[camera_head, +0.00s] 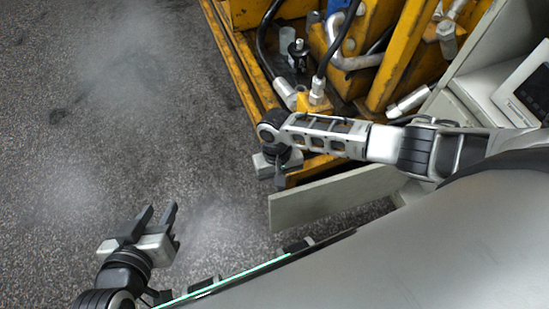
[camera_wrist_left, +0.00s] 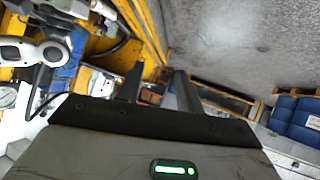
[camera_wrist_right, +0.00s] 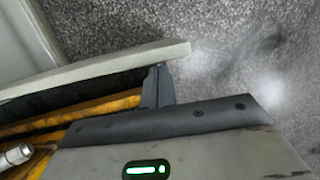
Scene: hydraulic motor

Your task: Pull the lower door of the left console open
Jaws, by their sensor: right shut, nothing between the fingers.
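The light grey door panel (camera_head: 325,197) stands swung out from the grey console (camera_head: 480,75) at the right of the head view. Its hinge side is hidden behind my right arm. In the right wrist view the door (camera_wrist_right: 120,65) runs across the upper left, its free end near the middle. My right gripper (camera_head: 280,178) is shut and empty, beside the door's free end. Its fingers (camera_wrist_right: 158,82) are just behind the door's edge in the right wrist view; I cannot tell whether they touch it. My left gripper (camera_head: 157,214) is open and empty over the floor, away from the door.
The yellow hydraulic machine frame (camera_head: 240,75), with hoses and fittings, fills the top middle, close to my right forearm. A screen panel (camera_head: 535,92) is on the console. The speckled floor (camera_head: 100,120) at left is clear.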

